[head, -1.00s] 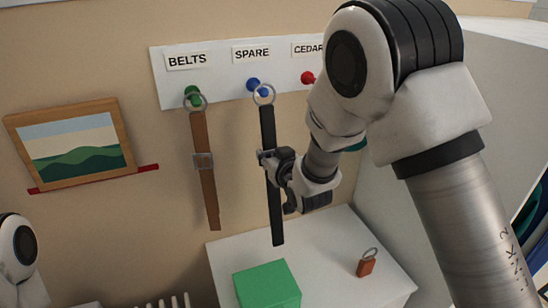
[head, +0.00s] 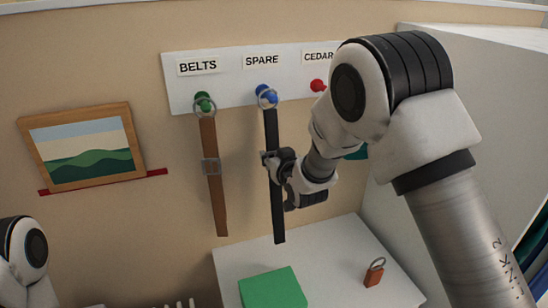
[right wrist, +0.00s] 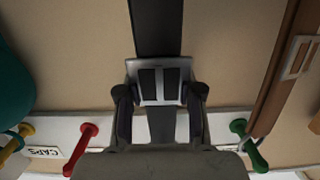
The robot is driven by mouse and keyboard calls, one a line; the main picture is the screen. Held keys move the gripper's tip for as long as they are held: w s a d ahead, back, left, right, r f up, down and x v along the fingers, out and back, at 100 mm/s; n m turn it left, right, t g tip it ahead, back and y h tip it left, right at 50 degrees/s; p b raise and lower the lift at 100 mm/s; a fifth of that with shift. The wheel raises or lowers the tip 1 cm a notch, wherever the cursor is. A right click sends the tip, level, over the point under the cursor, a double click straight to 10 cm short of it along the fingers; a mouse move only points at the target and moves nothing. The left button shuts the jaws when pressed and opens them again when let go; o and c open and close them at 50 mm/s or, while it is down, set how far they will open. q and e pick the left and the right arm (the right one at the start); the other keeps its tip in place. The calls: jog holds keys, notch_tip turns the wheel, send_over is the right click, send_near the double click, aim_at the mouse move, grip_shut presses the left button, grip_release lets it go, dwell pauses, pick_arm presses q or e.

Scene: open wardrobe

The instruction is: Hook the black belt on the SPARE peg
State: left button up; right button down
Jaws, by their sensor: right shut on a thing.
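The black belt (head: 273,130) hangs upright in the head view with a metal ring at its top. The ring overlaps the blue peg (head: 262,90) under the SPARE label (head: 262,61), and blue shows through it. I cannot tell for sure whether the ring is around the peg or just in front of it. My right gripper (head: 272,163) is shut on the belt about a third of the way down. In the right wrist view the belt (right wrist: 155,25) and its metal buckle (right wrist: 160,80) lie between the fingers; the blue peg is hidden there. My left gripper is out of view.
A brown belt (head: 214,190) hangs from the green peg (head: 204,101) under BELTS, to the left. A red peg (head: 318,86) is under CEDAR, to the right. Below are a green box (head: 272,288) and a small orange-brown tag with a ring (head: 374,273) on a white top (head: 330,250). A framed picture (head: 82,147) is at left.

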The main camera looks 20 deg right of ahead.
dwell(0.4)
jog(key=c, duration=0.7)
grip_release()
jog(key=shift+s, duration=0.1)
